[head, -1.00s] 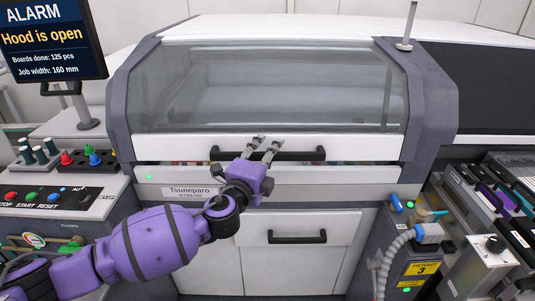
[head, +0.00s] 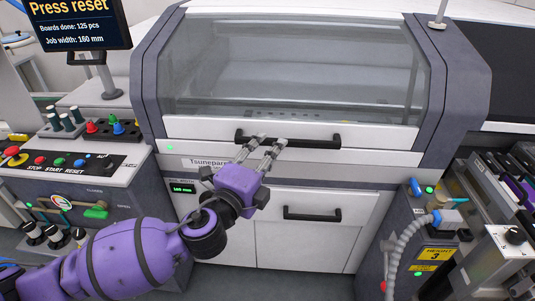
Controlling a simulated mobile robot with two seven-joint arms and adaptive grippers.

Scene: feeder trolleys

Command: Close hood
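The hood (head: 290,70) of the machine is a large tinted window in a white and grey frame. Its lower white edge (head: 200,130) sits down against the white front panel, with no dark gap between them. A black bar handle (head: 320,142) runs along that edge. My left gripper (head: 271,140) has its two fingers apart, with the tips at the handle's left half. Nothing shows between the fingers, and I cannot tell whether they touch the bar. The monitor (head: 80,22) reads "Press reset". My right gripper is not in view.
A button panel (head: 62,163) with red, green and blue buttons labelled STOP, START and RESET is at the left. A lower drawer handle (head: 312,213) is below the hood. Feeders (head: 515,190) and a grey hose (head: 392,250) crowd the right side.

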